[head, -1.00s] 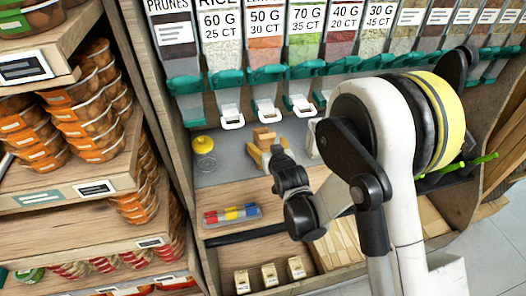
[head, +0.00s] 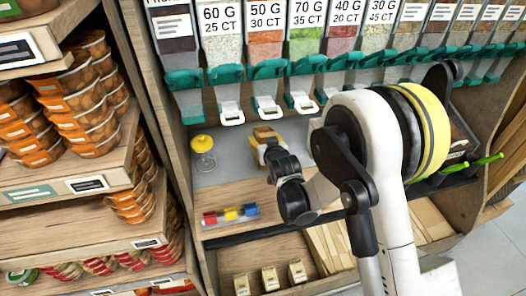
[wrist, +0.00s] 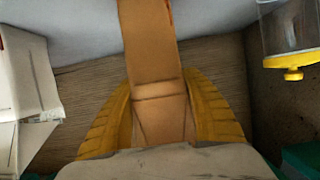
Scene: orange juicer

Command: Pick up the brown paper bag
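The brown paper bag (head: 265,133) shows as a small tan block beneath the dispenser spouts in the head view. In the wrist view the bag (wrist: 152,55) is a long, upright tan strip with a fold line across it. My gripper (head: 268,154) is at the near side of the bag. In the wrist view the yellow fingers of my gripper (wrist: 158,78) lie against both sides of the bag, shut on it. The bag's lower end is hidden by my gripper's body. Whether the bag touches the shelf cannot be told.
A yellow-topped stand (head: 203,146) is on the grey shelf, left of the bag. Red, yellow and blue items (head: 230,214) lie on the wooden ledge in front. Dispensers with teal parts and white spouts (head: 266,107) hang above. Stacked orange tubs (head: 88,132) fill the left shelves.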

